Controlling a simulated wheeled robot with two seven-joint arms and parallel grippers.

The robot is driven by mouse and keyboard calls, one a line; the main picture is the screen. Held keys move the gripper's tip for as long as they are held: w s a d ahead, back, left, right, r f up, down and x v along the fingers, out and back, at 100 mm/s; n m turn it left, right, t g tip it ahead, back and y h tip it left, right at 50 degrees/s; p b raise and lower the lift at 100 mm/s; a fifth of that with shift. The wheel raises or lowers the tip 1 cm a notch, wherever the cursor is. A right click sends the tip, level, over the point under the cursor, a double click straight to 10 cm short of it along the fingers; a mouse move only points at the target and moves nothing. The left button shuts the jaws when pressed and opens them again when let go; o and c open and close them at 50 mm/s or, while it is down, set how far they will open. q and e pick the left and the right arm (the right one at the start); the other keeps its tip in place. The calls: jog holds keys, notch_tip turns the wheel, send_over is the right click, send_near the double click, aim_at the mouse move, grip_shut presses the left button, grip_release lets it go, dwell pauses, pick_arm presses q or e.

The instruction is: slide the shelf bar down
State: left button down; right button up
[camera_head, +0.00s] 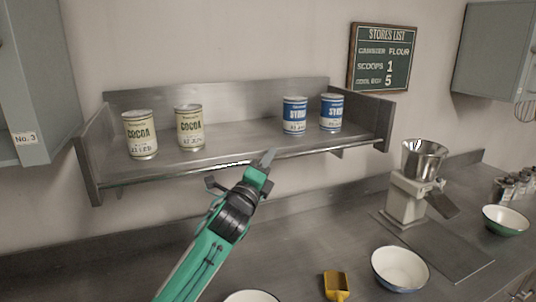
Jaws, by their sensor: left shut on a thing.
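The shelf bar (325,151) is a thin metal rail along the front edge of the grey wall shelf (235,132). My left gripper (265,161), on a green arm, reaches up from below to the middle of that front edge. It is shut on the bar, and its fingers hide a short part of it. Two cocoa tins (141,135) stand at the left of the shelf, and two blue syrup tins (294,115) stand at the right. All are upright behind the bar. My right gripper is not in view.
Below is a steel counter (300,235) with a scale or mill with a metal bowl (423,160), a white bowl (400,268), a green bowl (505,219) and a yellow scoop (337,285). A stores list board (381,57) hangs above. Cabinets flank the shelf.

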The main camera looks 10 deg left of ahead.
pick_arm(q)
jog(key=shift+f, duration=0.65)
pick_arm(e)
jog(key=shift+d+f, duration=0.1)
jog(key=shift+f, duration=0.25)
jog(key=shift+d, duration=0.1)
pick_arm(q)
jog(key=c, duration=1.4)
grip_release()
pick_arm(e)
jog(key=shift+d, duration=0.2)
